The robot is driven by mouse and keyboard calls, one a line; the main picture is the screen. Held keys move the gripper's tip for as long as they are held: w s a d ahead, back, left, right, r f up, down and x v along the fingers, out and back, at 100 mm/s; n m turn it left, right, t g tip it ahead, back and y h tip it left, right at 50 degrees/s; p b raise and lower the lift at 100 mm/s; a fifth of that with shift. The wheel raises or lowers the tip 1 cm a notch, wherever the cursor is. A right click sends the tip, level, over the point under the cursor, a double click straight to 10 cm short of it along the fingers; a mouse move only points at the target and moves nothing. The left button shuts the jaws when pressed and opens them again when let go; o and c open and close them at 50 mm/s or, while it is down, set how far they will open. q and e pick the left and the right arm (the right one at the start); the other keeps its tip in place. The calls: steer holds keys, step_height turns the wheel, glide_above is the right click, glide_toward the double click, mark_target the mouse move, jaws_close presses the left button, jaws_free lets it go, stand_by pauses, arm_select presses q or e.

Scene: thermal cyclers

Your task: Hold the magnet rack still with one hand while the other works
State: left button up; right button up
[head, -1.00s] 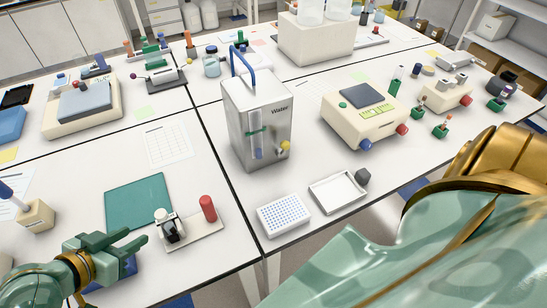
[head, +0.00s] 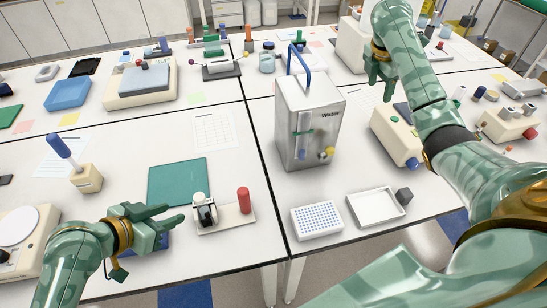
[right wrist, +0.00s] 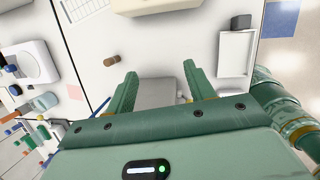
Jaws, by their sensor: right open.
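No thing is plainly a magnet rack. A small beige base (head: 226,228) with a white-and-black piece and a red cylinder (head: 243,200) is a possible match. My left gripper (head: 178,216) is left of that base, above a dark blue block (head: 152,243) that it partly covers. Its fingers point right; whether they are apart or hold anything is unclear. My right gripper (head: 382,80) is raised over the back table, right of the metal water tank (head: 308,125). In the right wrist view its fingers (right wrist: 158,85) are open, with a grey surface beyond them.
A teal mat (head: 178,180) lies behind my left gripper. A tube plate (head: 317,220) and a white tray (head: 351,210) with a dark cube (head: 404,195) beside it stand near the front edge.

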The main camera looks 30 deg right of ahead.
steer(key=w+a+r, duration=0.1)
steer(key=a, duration=0.2)
steer(key=w+a+r+n+t, duration=0.1)
steer(key=w+a, duration=0.1)
steer(key=a, duration=0.2)
steer(key=w+a+r+t, duration=0.1)
steer(key=a, duration=0.3)
steer(key=shift+w+a+r+n, duration=0.2)
steer(key=shift+w+r+n, duration=0.15)
steer(key=shift+w+n, duration=0.05)
steer(key=shift+y, duration=0.3)
steer(key=a, duration=0.2)
steer(key=a+f, duration=0.1)
steer(key=a, duration=0.3)
steer(key=shift+w+a+f, duration=0.15)
steer(key=shift+w+a, duration=0.05)
steer(key=shift+w, duration=0.15)
steer(key=s+a+f+y, duration=0.1)
steer(key=a+f, duration=0.3)
steer(key=a, duration=0.6)
steer(key=g+y, duration=0.2)
steer(key=g, duration=0.1)
glide_above(244, 200)
steer(key=w, duration=0.2)
step_height(244, 200, down, 6)
steer(key=f, duration=1.5)
steer(key=shift+s+d+f, duration=0.25)
steer(key=shift+f, duration=0.1)
steer(key=c, duration=1.1)
